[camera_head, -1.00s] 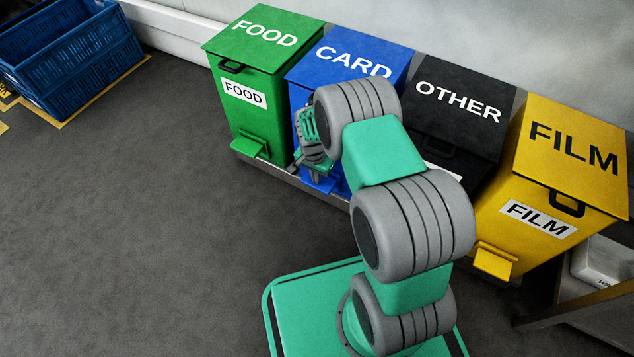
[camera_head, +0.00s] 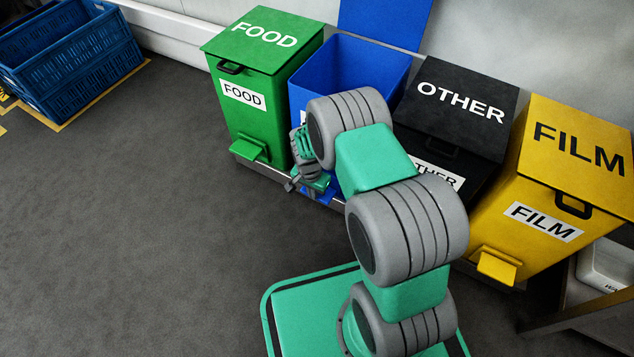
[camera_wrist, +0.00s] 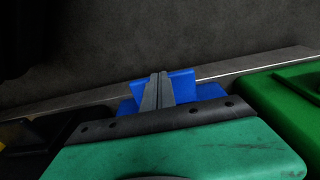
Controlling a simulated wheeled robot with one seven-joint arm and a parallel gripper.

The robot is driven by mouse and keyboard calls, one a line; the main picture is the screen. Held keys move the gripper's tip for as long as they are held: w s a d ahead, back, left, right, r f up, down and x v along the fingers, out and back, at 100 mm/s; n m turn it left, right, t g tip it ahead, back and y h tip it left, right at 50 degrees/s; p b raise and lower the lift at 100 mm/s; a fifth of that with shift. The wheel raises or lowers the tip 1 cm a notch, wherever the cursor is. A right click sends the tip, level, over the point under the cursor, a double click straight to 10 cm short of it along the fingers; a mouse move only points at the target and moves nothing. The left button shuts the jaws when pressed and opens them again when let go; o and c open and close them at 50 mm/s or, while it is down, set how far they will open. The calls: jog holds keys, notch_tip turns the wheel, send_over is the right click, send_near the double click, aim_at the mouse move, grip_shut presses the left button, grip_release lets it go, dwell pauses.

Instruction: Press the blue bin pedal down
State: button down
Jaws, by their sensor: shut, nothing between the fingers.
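The blue bin (camera_head: 350,75) stands between the green and black bins, and its lid (camera_head: 385,20) is raised upright against the wall. My gripper (camera_head: 318,197) is low at the front of the blue bin, over its pedal (camera_head: 327,194), which is mostly hidden by the arm in the head view. In the wrist view my gripper (camera_wrist: 157,80) is shut and empty, with its fingertips at the blue pedal (camera_wrist: 182,82). The fingers appear to touch the pedal, and part of it shows on either side of them.
The green FOOD bin (camera_head: 258,65) is at the left, with the black OTHER bin (camera_head: 455,105) and yellow FILM bin (camera_head: 565,150) at the right. A blue crate (camera_head: 75,55) lies at the far left. The grey floor (camera_head: 150,230) in front is clear.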

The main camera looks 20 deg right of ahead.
notch_tip(320, 180, up, 8)
jog(key=s+a+p, duration=0.1)
jog(key=p, duration=0.2)
jog(key=shift+a+p, duration=0.15)
jog(key=shift+p, duration=0.2)
jog(key=shift+s, duration=0.1)
dwell(0.7)
notch_tip(320, 180, up, 36)
jog(key=s+n+t+p, duration=0.15)
jog(key=n+p, duration=0.25)
jog(key=p, duration=1.3)
jog(key=s+r+n+p, duration=0.1)
jog(key=s+r+p, duration=0.4)
jog(key=r, duration=0.5)
jog(key=s+d+r+n+p, duration=0.1)
jog(key=s+r+n+p, duration=0.1)
jog(key=s+r+p, duration=0.2)
jog(key=s+r+n+p, duration=0.2)
jog(key=s+r+p, duration=0.3)
jog(key=r+p, duration=0.5)
notch_tip(320, 180, up, 7)
jog(key=shift+s+d+r+t+y, duration=0.2)
jog(key=shift+s+d+t+y, duration=0.15)
jog(key=shift+d+t+y, duration=0.1)
